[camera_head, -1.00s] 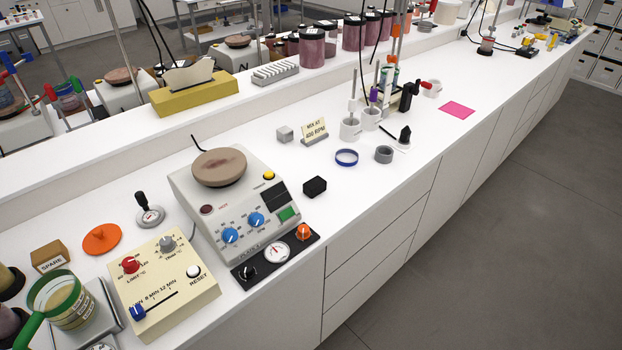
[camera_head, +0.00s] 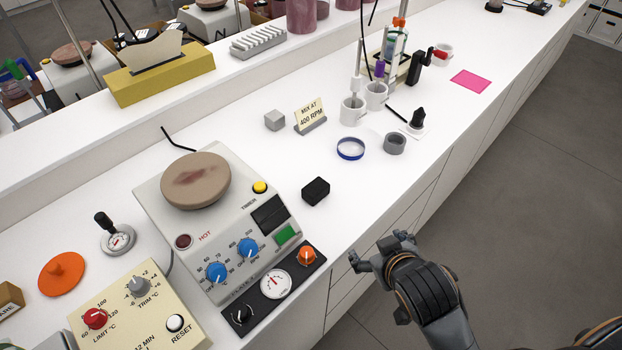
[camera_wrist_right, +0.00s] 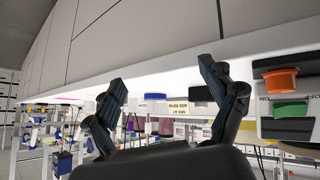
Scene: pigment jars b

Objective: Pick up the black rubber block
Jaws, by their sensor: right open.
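The black rubber block (camera_head: 315,191) is a small dark block lying on the white bench top, to the right of the hotplate in the head view. Nothing touches it. My right gripper (camera_head: 372,252) is open and empty, in front of the bench's front edge and below and right of the block. In the right wrist view my right gripper's two fingers (camera_wrist_right: 163,100) are spread apart with nothing between them. My left gripper is not in view.
The hotplate (camera_head: 205,225) with its knob panel stands left of the block. The bench around the block is clear.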

